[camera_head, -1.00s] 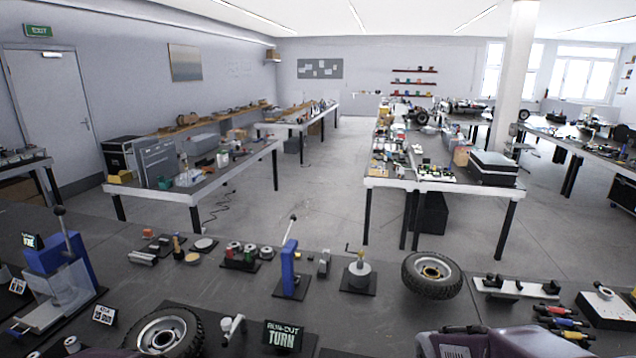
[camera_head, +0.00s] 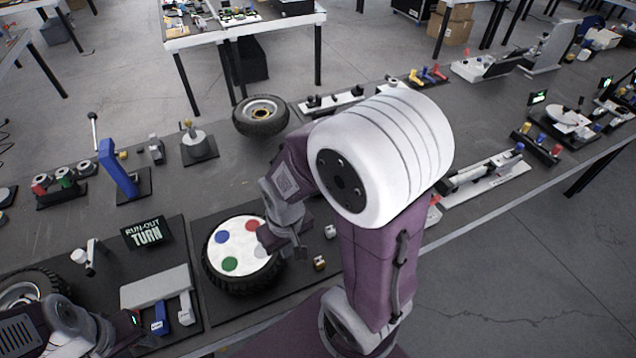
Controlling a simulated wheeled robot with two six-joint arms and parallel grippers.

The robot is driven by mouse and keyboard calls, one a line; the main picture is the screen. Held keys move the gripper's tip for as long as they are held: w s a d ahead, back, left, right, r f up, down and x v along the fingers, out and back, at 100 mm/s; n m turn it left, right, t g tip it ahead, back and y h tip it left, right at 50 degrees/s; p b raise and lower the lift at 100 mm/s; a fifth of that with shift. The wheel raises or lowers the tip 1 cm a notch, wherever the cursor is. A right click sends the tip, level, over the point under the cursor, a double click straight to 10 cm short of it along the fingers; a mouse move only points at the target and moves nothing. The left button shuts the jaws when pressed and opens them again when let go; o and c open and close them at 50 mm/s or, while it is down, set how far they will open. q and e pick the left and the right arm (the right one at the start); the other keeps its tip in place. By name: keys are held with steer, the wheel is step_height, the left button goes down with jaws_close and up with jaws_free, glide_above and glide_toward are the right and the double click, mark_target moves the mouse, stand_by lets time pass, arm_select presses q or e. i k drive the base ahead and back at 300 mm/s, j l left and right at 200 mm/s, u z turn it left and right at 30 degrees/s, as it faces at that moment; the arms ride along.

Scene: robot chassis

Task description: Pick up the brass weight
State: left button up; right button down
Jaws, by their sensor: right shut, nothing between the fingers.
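A small brass-coloured block, apparently the brass weight (camera_head: 319,263), sits on the dark bench top just right of the dotted wheel. My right gripper (camera_head: 300,251) is shut and empty. It appears just left of and above the brass weight in the picture, apart from it, and overlaps the wheel's right edge; its height is unclear. A small silver block (camera_head: 330,231) lies just behind the brass one. Part of my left gripper (camera_head: 108,338) shows at the lower left; its fingers are not clear.
The wheel with a white, coloured-dot face (camera_head: 238,246) lies beside my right gripper. A tyre (camera_head: 261,116) lies behind. My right arm covers the bench to the right.

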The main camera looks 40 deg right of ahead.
mark_target(319, 264)
steer(key=j+z, duration=0.15)
steer(key=z, duration=0.35)
steer(key=k+z, duration=0.15)
steer(key=z, duration=0.3)
steer(key=k+j+z, duration=0.1)
steer(key=z, duration=0.4)
